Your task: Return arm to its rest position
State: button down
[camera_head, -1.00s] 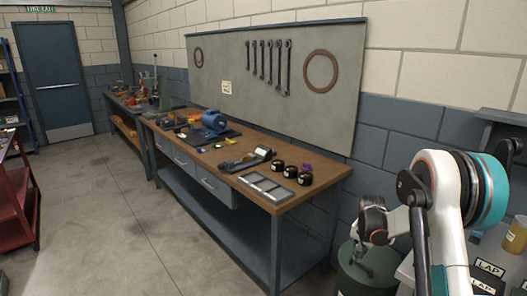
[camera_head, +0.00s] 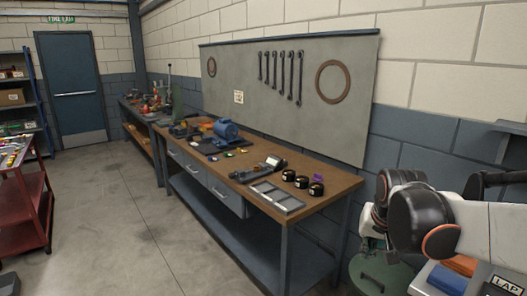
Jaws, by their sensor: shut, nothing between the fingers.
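My arm (camera_head: 425,222) is at the right edge of the head view. A white link runs in from the right edge to a black joint with an orange ring. A second white and black part shows behind that joint. The arm is above the right-hand work surface and partly in front of a green drum (camera_head: 372,281). I see nothing carried by the visible part of the arm.
A long workbench (camera_head: 335,186) holds a blue motor (camera_head: 227,131), a grey divided tray (camera_head: 276,197) and several black round parts. A tool board (camera_head: 290,95) hangs behind it. A red cart (camera_head: 32,205) stands left. The floor (camera_head: 150,220) between is clear.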

jog(key=s+a+n+t, duration=0.1)
jog(key=s+a+n, duration=0.1)
jog(key=s, duration=0.7)
jog(key=s+a+n+t, duration=0.1)
jog(key=s+a, duration=0.3)
jog(key=s, duration=0.5)
jog(key=shift+s+r+n+y, duration=0.15)
jog(key=shift+s+n+y, duration=0.2)
jog(key=shift+n, duration=0.25)
